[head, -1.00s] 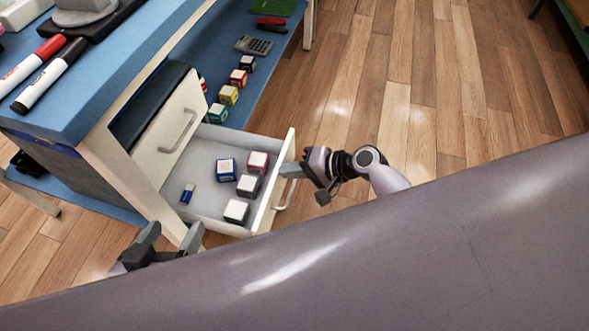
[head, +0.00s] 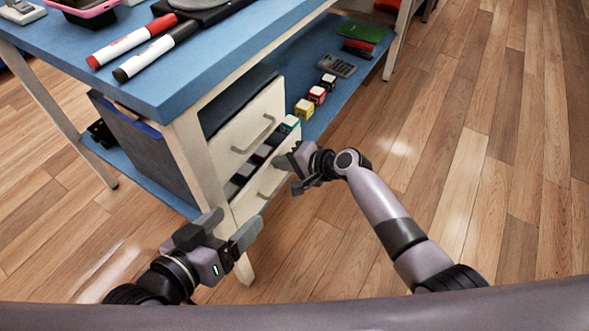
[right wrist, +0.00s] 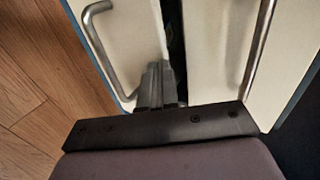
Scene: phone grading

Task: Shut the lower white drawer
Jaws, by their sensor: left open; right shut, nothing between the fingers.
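The lower white drawer (head: 245,205) in the head view stands slightly open, with a narrow dark gap above its front. Its handle (head: 270,187) faces the floor side. The upper white drawer (head: 228,152) above it is closed. My right gripper (head: 283,163) is shut and empty at the lower drawer's front, near its far upper edge. In the right wrist view its fingers (right wrist: 155,85) are against or very near the lower drawer's front (right wrist: 130,40), beside the gap; contact is not certain. My left gripper (head: 225,230) is open and empty, near the table leg.
The blue tabletop (head: 200,75) holds a red marker (head: 130,42) and a black marker (head: 155,50). Several cubes, a calculator (head: 336,66) and a green item (head: 360,33) lie on the lower blue shelf (head: 325,105). The wooden floor at right is clear.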

